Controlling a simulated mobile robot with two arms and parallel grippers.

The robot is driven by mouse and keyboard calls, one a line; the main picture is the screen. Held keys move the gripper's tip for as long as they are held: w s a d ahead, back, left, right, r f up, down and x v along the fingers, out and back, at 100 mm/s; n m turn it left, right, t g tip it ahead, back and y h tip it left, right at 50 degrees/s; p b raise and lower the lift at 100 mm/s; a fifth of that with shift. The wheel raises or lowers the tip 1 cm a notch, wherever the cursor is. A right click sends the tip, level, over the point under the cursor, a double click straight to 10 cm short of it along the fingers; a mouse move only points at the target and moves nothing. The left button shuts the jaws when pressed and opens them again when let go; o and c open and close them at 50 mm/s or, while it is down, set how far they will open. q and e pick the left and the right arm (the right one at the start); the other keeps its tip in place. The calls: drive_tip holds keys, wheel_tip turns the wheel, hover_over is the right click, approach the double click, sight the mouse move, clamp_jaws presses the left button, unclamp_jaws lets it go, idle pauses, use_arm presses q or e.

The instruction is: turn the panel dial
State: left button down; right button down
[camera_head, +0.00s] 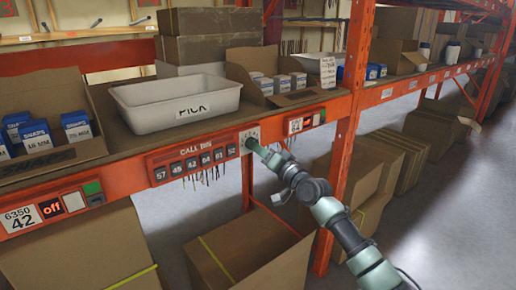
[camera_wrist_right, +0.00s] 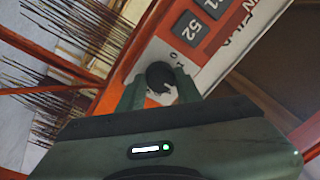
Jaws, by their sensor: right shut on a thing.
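The panel dial is a small dark round knob (camera_wrist_right: 160,76) on a pale plate (camera_head: 249,134) at the right end of the red "CALL BIN" panel (camera_head: 196,160). My right gripper (camera_head: 256,146) reaches it from the lower right in the head view. In the wrist view the green fingers of my right gripper (camera_wrist_right: 161,90) stand on both sides of the knob and are shut on it. In the head view the gripper hides most of the knob. My left gripper is in neither view.
A white "PICK" tub (camera_head: 178,118) stands on the shelf above the panel. Thin dark bristles (camera_wrist_right: 85,25) show beside the panel. Cardboard boxes (camera_head: 250,250) stand below the shelf.

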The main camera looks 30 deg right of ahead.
idle(0.3)
drive_tip(key=c, duration=1)
unclamp_jaws()
drive_tip(key=shift+o, duration=0.2)
drive_tip(key=s+b, duration=0.2)
drive_tip(key=s, duration=0.5)
drive_tip(key=shift+s+d+f, duration=0.35)
drive_tip(key=shift+s+f, duration=0.05)
drive_tip(key=shift+f, duration=0.05)
